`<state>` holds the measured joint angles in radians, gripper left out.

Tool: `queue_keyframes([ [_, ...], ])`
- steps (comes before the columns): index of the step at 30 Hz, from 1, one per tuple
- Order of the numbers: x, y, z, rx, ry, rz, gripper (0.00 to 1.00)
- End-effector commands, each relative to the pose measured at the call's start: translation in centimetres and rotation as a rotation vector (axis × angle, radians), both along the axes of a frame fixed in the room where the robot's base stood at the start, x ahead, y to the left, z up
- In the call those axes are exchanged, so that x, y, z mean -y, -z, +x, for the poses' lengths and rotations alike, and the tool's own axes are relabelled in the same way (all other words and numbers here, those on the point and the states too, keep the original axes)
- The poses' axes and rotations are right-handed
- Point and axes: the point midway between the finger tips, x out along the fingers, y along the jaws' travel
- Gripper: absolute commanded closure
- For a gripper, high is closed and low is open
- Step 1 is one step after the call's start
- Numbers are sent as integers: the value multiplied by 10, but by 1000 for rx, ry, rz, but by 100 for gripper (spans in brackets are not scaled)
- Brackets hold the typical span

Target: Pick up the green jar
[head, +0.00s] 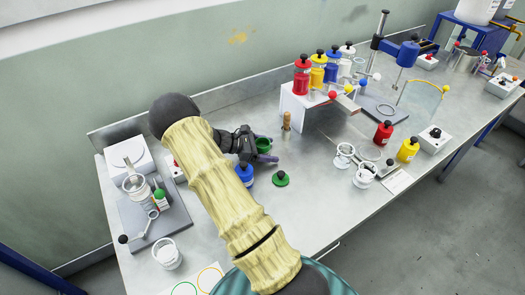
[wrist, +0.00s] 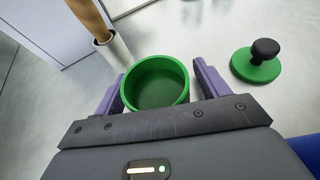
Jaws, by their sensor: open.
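The green jar (wrist: 156,84) is open at the top and stands on the metal bench. Its inside looks empty. In the wrist view it sits between the two purple fingers of my gripper (wrist: 158,88), which is open, with a finger on each side. Small gaps seem to show between the jar and the fingers. In the head view the jar (head: 263,144) is partly hidden by my gripper (head: 262,150). The green lid with a black knob (wrist: 256,64) lies on the bench to the right, and also shows in the head view (head: 281,179).
A wooden-handled tool (head: 286,121) stands in a holder just behind the jar. A blue jar (head: 247,178) is close beside my arm. A white rack (head: 300,105) with several coloured jars stands to the right.

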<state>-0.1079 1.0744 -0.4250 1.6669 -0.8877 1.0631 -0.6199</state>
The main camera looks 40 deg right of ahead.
Motion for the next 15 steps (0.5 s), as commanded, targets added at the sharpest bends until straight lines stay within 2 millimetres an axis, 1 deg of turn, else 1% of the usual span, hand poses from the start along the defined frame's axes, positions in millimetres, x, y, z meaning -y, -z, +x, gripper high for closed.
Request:
queue_keyframes([
  [12,0,-1,0,0,2,0,26],
  [14,0,-1,0,0,2,0,38],
  [15,0,-1,0,0,2,0,46],
])
